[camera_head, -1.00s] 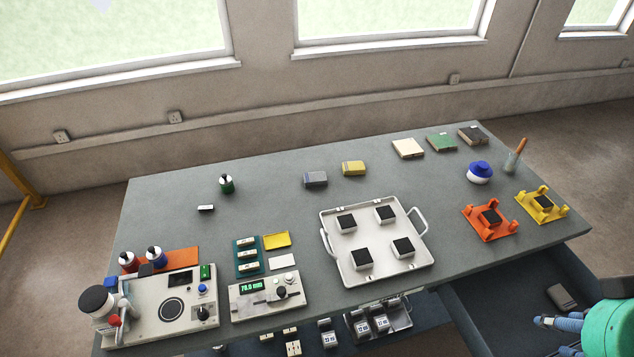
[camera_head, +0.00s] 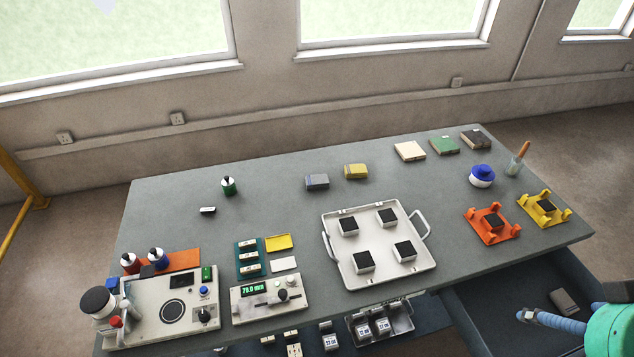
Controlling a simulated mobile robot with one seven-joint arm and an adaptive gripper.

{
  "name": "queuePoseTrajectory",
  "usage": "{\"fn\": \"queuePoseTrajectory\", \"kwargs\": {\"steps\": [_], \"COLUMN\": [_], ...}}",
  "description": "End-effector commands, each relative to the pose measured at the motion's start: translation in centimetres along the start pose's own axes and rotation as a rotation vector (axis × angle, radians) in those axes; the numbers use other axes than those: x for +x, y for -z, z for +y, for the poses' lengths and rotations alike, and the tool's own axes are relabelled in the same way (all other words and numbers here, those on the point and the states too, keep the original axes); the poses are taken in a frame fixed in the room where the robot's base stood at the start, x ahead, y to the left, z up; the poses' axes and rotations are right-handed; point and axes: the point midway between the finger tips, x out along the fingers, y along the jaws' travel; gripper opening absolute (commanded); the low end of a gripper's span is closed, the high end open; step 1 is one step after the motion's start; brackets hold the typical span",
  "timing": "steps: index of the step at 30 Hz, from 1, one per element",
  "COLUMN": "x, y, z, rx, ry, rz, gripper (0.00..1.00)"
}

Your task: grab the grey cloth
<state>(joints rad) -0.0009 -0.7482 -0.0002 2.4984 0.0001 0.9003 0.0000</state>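A small folded grey block-like piece (camera_head: 317,181), which looks like the grey cloth, lies on the table towards the back, left of a similar yellow piece (camera_head: 356,171). Another flat grey-brown item (camera_head: 564,301) lies in the open drawer at the lower right; I cannot tell whether it is cloth. Part of my arm, teal and blue, shows at the lower right edge over the drawer, well away from the grey piece on the table. I cannot make out my gripper's fingers in this view.
A white tray (camera_head: 343,276) with several dark-topped blocks stands in front of the grey piece. Instruments (camera_head: 140,325) fill the front left. Orange (camera_head: 492,233) and yellow (camera_head: 545,218) holders stand at the right. The open drawer (camera_head: 485,322) juts out below. The table's back middle is mostly clear.

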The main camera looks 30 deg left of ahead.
Motion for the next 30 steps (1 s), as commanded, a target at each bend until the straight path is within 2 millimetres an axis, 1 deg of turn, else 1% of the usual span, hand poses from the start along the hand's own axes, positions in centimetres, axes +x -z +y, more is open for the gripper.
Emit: {"fn": "queuePoseTrajectory", "kwargs": {"steps": [5, 8, 11, 20, 24, 26, 30], "x": [-0.3, -0.6, -0.9, -1.3, -1.0, -0.8, -0.1], "y": [1.2, 2.6, 4.6, 11.9, 15.2, 16.6, 19.8], "z": [-0.3, -0.8, -1.4, -4.4, -6.1, -6.9, -8.9], "rx": [-0.009, -0.019, -0.033, -0.088, -0.115, -0.126, -0.153], "ry": [0.005, 0.011, 0.019, 0.048, 0.060, 0.065, 0.077], "rz": [-0.007, -0.016, -0.029, -0.073, -0.094, -0.104, -0.126], "gripper": [0.88, 0.88, 0.88, 0.88, 0.88, 0.88, 0.88]}}
